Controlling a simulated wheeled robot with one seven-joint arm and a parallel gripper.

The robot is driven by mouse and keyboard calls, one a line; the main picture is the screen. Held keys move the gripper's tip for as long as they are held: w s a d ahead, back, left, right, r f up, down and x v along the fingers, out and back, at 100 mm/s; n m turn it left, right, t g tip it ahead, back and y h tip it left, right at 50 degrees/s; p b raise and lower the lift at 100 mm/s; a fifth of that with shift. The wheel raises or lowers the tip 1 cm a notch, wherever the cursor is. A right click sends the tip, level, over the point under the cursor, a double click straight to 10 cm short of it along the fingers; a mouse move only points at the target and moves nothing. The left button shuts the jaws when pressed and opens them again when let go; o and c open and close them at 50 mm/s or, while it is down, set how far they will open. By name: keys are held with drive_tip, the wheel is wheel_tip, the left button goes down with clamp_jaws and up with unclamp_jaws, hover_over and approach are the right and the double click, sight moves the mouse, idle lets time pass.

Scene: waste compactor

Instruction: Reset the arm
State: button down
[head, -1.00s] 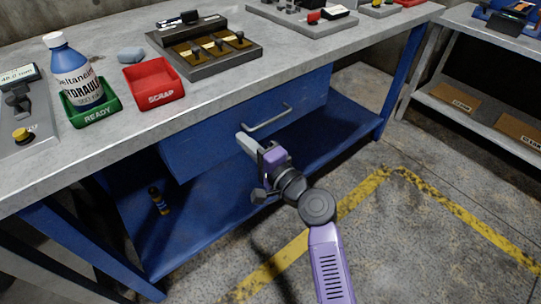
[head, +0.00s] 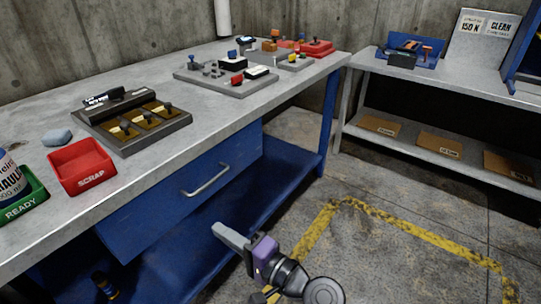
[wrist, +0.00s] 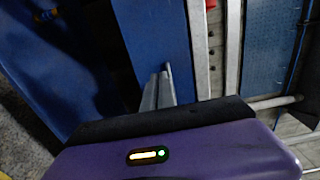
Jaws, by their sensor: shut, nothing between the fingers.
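My gripper (head: 222,231) is low in the head view, in front of the blue workbench (head: 232,98) and below its drawer handle. Its pale grey fingers are together with nothing between them. In the wrist view the fingers (wrist: 158,92) point toward a blue panel, above my purple gripper body. The blue drawer (head: 140,215) has a grey bar handle (head: 205,180), and the fingertips appear apart from it. My lower arm runs out of the head view at the bottom.
On the bench are a red SCRAP bin (head: 82,168), a green READY bin (head: 22,205), a bottle (head: 8,178) cut by the edge and a tray of black-handled parts (head: 135,122). A shelf (head: 440,78) stands at right. Floor with a yellow line (head: 420,235) is open.

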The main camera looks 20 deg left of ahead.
drive_tip(key=w+d+t+h, duration=0.4)
drive_tip(key=d+t, duration=0.2)
drive_tip(key=d, duration=0.2)
drive_tip(key=s+d+f+t+h, duration=0.2)
drive_tip(key=s+d+h, duration=0.15)
drive_tip(key=d, duration=0.45)
drive_tip(key=s+d+f+t+h, duration=0.1)
drive_tip(key=s+d+t+h, duration=0.15)
drive_tip(key=s+d, duration=0.4)
drive_tip(key=s+d+r+n+g+h, duration=0.15)
drive_tip(key=s+d+h, duration=0.25)
drive_tip(key=s+d, duration=0.7)
drive_tip(key=s+d+r+n+h, duration=0.1)
drive_tip(key=s+d+n+h, duration=0.2)
drive_tip(key=s+d, duration=0.85)
drive_tip(key=s+a+r+p, duration=0.2)
drive_tip(key=r+p, duration=0.6)
drive_tip(key=p, duration=0.1)
drive_tip(key=s+a+r+p, duration=0.2)
drive_tip(key=r+p, duration=0.6)
drive_tip(key=shift+r+p, duration=0.35)
drive_tip(key=shift+r, duration=0.05)
drive_tip(key=shift+m, duration=0.25)
